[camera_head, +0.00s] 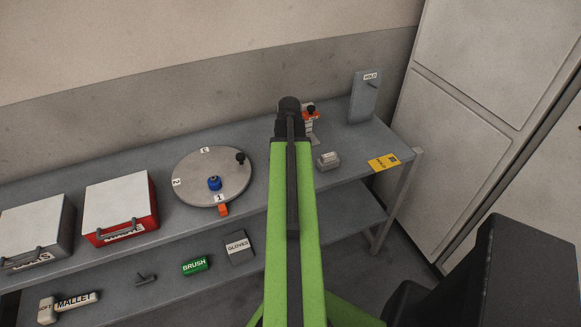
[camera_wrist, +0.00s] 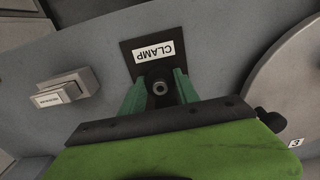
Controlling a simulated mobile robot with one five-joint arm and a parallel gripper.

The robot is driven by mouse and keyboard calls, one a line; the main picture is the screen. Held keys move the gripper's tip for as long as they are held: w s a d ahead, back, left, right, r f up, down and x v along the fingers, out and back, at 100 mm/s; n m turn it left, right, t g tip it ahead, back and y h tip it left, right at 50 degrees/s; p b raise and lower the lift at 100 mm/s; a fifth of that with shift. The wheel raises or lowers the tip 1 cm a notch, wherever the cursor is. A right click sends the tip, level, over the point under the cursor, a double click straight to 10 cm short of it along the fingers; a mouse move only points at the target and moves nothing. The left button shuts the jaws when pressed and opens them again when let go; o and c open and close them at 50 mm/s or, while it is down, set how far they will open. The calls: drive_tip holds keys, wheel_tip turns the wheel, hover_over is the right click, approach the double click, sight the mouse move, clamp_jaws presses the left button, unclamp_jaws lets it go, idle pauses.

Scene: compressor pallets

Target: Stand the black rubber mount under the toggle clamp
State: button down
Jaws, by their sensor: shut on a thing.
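The black rubber mount (camera_wrist: 160,88) is between the green fingers of my gripper (camera_wrist: 160,92) in the wrist view. I cannot tell the height of the mount above the bench.
A grey block (camera_head: 328,161) stands on the bench right of my arm; it also shows in the wrist view (camera_wrist: 66,88). A round turntable (camera_head: 187,190) with a blue part (camera_head: 214,183) lies left. A grey HOLD stand (camera_head: 363,100) is at the back right.

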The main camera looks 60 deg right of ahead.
drive_tip(key=c, duration=0.9)
unclamp_jaws()
wheel_tip(320, 180, up, 12)
drive_tip(key=p, duration=1.2)
drive_tip(key=shift+r+p, duration=0.2)
drive_tip(key=shift+p, duration=0.1)
